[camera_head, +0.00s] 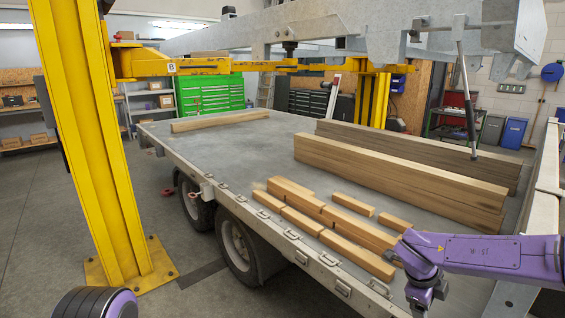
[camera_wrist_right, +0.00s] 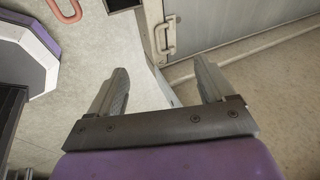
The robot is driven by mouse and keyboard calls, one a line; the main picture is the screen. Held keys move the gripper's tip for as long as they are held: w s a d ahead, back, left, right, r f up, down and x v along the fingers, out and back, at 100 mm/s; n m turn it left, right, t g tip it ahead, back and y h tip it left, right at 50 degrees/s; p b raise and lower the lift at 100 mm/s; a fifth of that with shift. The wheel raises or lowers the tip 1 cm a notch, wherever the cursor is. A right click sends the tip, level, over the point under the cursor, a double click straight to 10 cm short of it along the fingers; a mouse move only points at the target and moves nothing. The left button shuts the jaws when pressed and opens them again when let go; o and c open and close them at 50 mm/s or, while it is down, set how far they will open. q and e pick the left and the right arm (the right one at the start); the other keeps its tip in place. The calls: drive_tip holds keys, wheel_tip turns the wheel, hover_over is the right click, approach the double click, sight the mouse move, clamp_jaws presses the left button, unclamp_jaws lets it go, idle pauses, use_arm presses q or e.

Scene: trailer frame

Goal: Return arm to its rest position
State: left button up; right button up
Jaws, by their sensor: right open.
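My right arm (camera_head: 500,256), purple, comes in from the right edge of the head view over the near right part of the trailer. Its gripper (camera_head: 425,296) hangs down at the near side of the trailer, right of the short wooden blocks, small and partly hidden by the wrist. In the right wrist view the gripper (camera_wrist_right: 160,66) shows two grey fingers well apart with nothing between them. A rounded purple and black part of mine shows at the bottom left of the head view. My left gripper does not show.
The flat trailer bed (camera_head: 230,150) carries several short wooden blocks (camera_head: 344,232) near its front edge, long beams (camera_head: 400,180) behind them and one far plank (camera_head: 220,121). A yellow lift post (camera_head: 85,150) stands at left. A grey frame (camera_head: 380,25) hangs above.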

drive_tip(key=s+a+f+n+t+h, duration=0.1)
drive_tip(key=s+f+n+t, duration=0.25)
drive_tip(key=f+n, duration=0.35)
drive_tip(key=s+a+f+n+t+h, duration=0.15)
drive_tip(key=s+f+n, duration=0.3)
drive_tip(key=f, duration=0.45)
drive_tip(key=s+a+f+n+g+y, duration=0.1)
drive_tip(key=s+f+n, duration=0.3)
drive_tip(key=s, duration=0.8)
drive_tip(key=s+a+f+n+g+y, duration=0.1)
drive_tip(key=s+f+n, duration=0.4)
drive_tip(key=s, duration=0.8)
drive_tip(key=shift+f+g+y, duration=0.5)
drive_tip(key=shift+f+y, duration=0.05)
drive_tip(key=shift+y, duration=0.3)
